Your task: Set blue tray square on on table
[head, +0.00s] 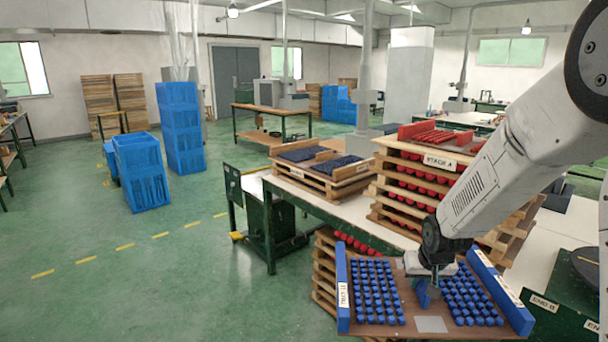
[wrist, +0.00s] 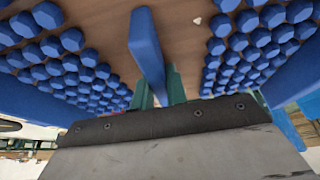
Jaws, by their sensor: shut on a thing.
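The blue tray (head: 430,323) is a brown board with blue side rails and rows of blue pieces in two blocks. In the head view it is at the lower right, in front of the table, and looks roughly level. My gripper (head: 426,285) is over its middle, shut on the tray's blue centre handle, which shows in the wrist view (wrist: 146,45) between the green fingers (wrist: 160,88). The table (head: 335,213) is a long white-topped bench behind the tray. What lies directly under the tray is partly hidden.
A tall stack of wooden trays with red pieces, labelled stack A (head: 440,162), stands on the table. Dark-blue trays (head: 318,178) sit at its far end. More wooden trays with red pieces (head: 326,265) are stacked beside the blue tray. Bare tabletop shows between the stacks.

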